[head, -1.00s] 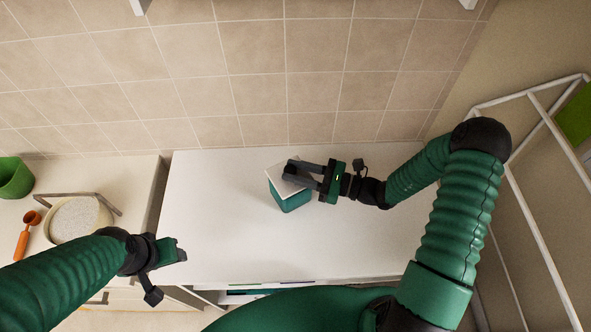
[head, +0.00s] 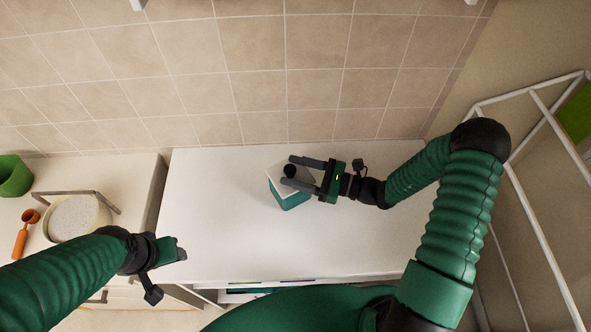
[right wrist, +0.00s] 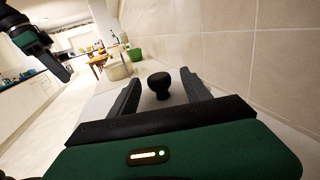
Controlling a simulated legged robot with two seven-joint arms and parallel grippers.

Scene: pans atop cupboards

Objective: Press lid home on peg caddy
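The peg caddy (head: 291,199) is a teal box on the white counter (head: 230,220). Its pale lid (head: 279,182) lies on top and looks turned or slightly off the box's edges; I cannot tell how far down it sits. A black round knob (head: 290,170) stands on the lid. My right gripper (head: 299,173) is open, its fingers to either side of the knob; the knob also shows between the fingers in the right wrist view (right wrist: 159,84). My left gripper (head: 180,250) is held near the counter's left front, away from the caddy; its opening is unclear.
A pot (head: 76,218) with pale contents, an orange utensil (head: 24,235) and a green container (head: 14,176) stand on the left counter. A tiled wall (head: 250,60) runs behind. A white rack (head: 545,110) stands at right. The counter around the caddy is clear.

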